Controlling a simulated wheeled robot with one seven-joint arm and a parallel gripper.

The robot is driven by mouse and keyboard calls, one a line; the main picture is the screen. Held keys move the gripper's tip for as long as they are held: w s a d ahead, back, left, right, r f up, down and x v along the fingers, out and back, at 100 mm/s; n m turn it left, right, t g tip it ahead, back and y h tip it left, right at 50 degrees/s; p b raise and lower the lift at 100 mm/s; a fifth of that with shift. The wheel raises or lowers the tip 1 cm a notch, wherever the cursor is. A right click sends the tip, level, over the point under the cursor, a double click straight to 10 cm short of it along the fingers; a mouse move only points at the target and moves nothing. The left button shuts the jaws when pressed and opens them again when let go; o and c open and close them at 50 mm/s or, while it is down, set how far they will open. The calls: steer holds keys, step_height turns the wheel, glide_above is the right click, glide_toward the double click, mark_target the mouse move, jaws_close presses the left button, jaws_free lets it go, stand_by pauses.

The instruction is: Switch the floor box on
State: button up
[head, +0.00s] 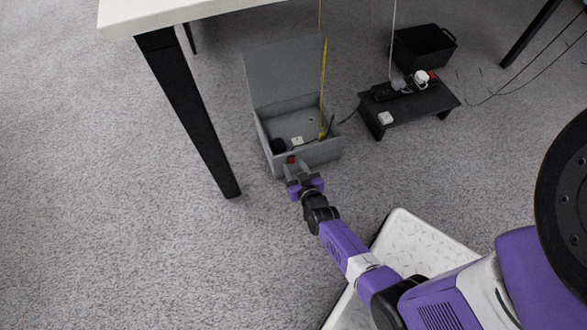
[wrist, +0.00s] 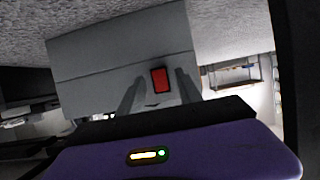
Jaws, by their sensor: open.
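The floor box (head: 325,152) is a grey box on the carpet with its lid (head: 285,75) raised at the back. It also shows in the wrist view (wrist: 90,62). A red switch (head: 291,159) is on the front of the box; in the wrist view the red switch (wrist: 160,79) sits in a dark frame on the grey face. My gripper (head: 298,172) is at the front of the box, close to the switch. In the wrist view my gripper (wrist: 158,88) is open, with one finger on each side of the switch and nothing held. Whether the fingertips touch the box is unclear.
Inside the box are a white socket and a dark round item. A yellow cord (head: 323,75) hangs into it. A low black stand (head: 425,102) with plugs is at right, with a black bin (head: 424,46) behind. A table leg (head: 187,115) stands left; carpet there is clear.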

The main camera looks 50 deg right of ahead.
steer(key=shift+w+d+f, duration=0.1)
steer(key=shift+w+d, duration=0.15)
steer(key=shift+c, duration=0.4)
jaws_close()
